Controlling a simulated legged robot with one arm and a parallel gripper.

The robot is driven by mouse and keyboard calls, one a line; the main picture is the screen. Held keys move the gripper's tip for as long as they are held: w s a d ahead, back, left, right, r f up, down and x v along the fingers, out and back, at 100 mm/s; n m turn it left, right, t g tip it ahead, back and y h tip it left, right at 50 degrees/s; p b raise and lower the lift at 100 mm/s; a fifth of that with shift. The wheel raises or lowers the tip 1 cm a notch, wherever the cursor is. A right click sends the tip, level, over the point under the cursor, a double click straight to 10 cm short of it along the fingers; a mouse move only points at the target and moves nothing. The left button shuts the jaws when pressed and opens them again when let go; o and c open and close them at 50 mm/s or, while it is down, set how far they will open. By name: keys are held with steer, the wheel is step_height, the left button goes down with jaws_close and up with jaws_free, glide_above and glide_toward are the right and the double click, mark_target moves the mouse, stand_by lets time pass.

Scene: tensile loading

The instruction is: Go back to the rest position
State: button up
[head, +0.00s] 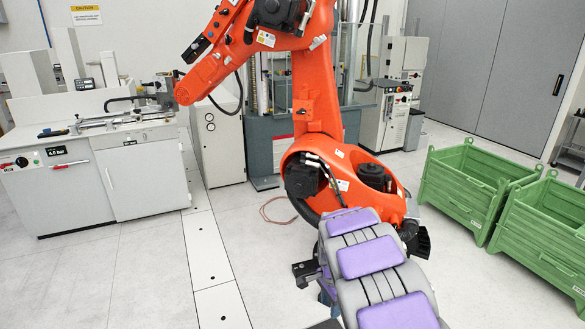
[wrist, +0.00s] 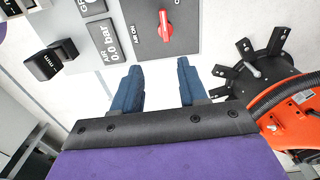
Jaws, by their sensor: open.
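My gripper (wrist: 158,82) shows in the wrist view with its two blue fingers apart and nothing between them. In front of the fingers is a grey panel with a red rotary switch (wrist: 165,27) and an air pressure display (wrist: 103,38). The fingers appear apart from the switch. In the head view, my purple-padded grey arm is at the bottom right of centre. I cannot make out my gripper's fingertips there.
A large orange robot arm (head: 318,90) stands close ahead; part of it (wrist: 295,108) shows at right in the wrist view. A white cabinet bench (head: 142,180) is at left. Green crates (head: 470,192) stand at right. The left foreground floor (head: 130,270) is clear.

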steer(key=s+d+r+n, duration=0.3)
steer(key=s+r+n, duration=0.2)
steer(key=s+r, duration=1)
steer(key=s+a+r+n+g, duration=0.1)
steer(key=s+n, duration=0.7)
steer(key=s, duration=1.7)
steer(key=shift+s+a+r+g, duration=0.25)
steer(key=shift+s+r+g, duration=0.1)
steer(key=shift+r, duration=0.3)
